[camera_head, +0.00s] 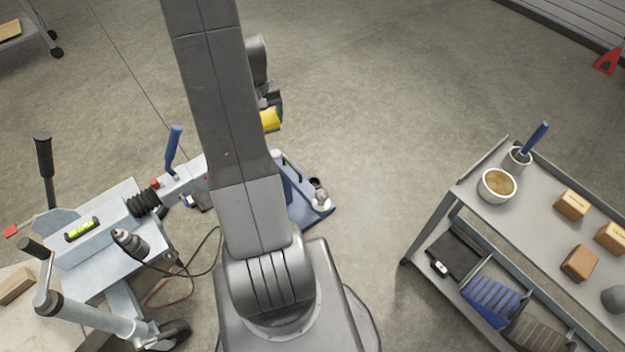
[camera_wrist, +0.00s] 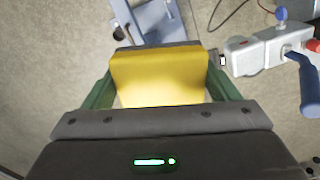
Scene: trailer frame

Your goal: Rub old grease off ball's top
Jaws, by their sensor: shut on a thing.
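My gripper (camera_head: 268,106) is shut on a yellow pad (camera_head: 271,120), partly hidden behind my arm in the head view. In the wrist view the yellow pad (camera_wrist: 158,78) sits between the green fingers of my gripper (camera_wrist: 158,85). A small shiny ball (camera_head: 320,197) stands on a blue stand (camera_head: 302,212) at the lower middle of the head view. The pad looks apart from it. In the wrist view part of the blue stand (camera_wrist: 154,18) shows beyond the pad, but the ball cannot be made out. Grease on the ball is too small to tell.
The trailer coupler (camera_head: 180,184) with a raised blue lever (camera_head: 173,150) lies left of my arm. It shows at right in the wrist view (camera_wrist: 262,52). A grey trolley (camera_head: 540,207) at right carries a bowl (camera_head: 497,186) and several boxes. Floor between is clear.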

